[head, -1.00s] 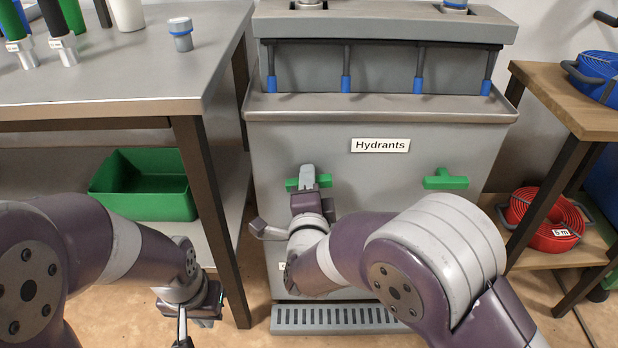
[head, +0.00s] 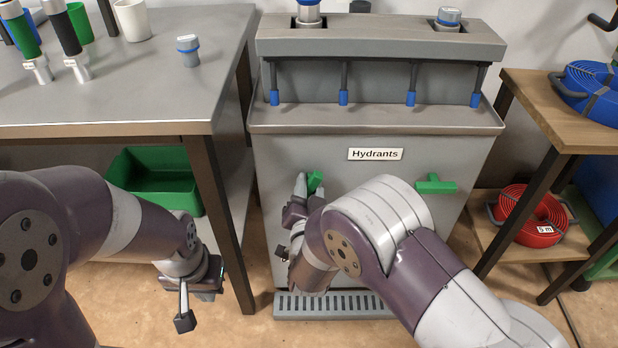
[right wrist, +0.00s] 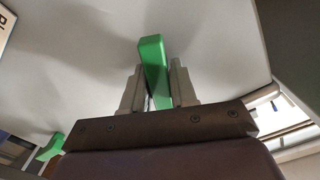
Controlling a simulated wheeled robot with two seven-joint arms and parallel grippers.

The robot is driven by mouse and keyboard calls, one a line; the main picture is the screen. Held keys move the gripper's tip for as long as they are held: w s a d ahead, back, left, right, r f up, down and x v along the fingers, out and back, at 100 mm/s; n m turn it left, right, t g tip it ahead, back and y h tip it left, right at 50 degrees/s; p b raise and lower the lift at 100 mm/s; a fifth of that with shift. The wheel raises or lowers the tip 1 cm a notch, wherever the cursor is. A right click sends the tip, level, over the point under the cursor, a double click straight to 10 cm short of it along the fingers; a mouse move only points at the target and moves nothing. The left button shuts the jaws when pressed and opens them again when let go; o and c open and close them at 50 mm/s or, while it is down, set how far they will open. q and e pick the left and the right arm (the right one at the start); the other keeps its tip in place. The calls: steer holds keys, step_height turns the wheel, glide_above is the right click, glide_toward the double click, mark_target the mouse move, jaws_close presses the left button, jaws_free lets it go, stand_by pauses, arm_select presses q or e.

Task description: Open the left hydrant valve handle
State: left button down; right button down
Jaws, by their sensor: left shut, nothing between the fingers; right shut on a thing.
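The left hydrant valve handle, a green bar (head: 316,181), is on the grey hydrant cabinet's front, below the "Hydrants" label. It is tilted and partly hidden by my right gripper (head: 304,188). In the right wrist view the green handle (right wrist: 152,60) stands between the two grey fingers of my right gripper (right wrist: 154,88), which are shut on it. The right hydrant handle (head: 435,184), also green, is level and untouched; part of it shows in the right wrist view (right wrist: 50,148). My left gripper (head: 185,318) is shut and empty, low beside the workbench leg.
The grey cabinet (head: 400,230) has a slotted drain grate (head: 335,305) at its foot. A steel workbench (head: 120,90) with a green bin (head: 155,185) below is on the left. A wooden shelf (head: 545,100) with blue and red hoses is on the right. Floor between is clear.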

steer(key=n+p, duration=0.2)
steer(key=n, duration=0.1)
steer(key=shift+r, duration=0.1)
steer(key=shift+n+p, duration=1.05)
steer(key=shift+n, duration=0.35)
steer(key=shift+f, duration=0.2)
steer(key=c, duration=1)
jaws_free()
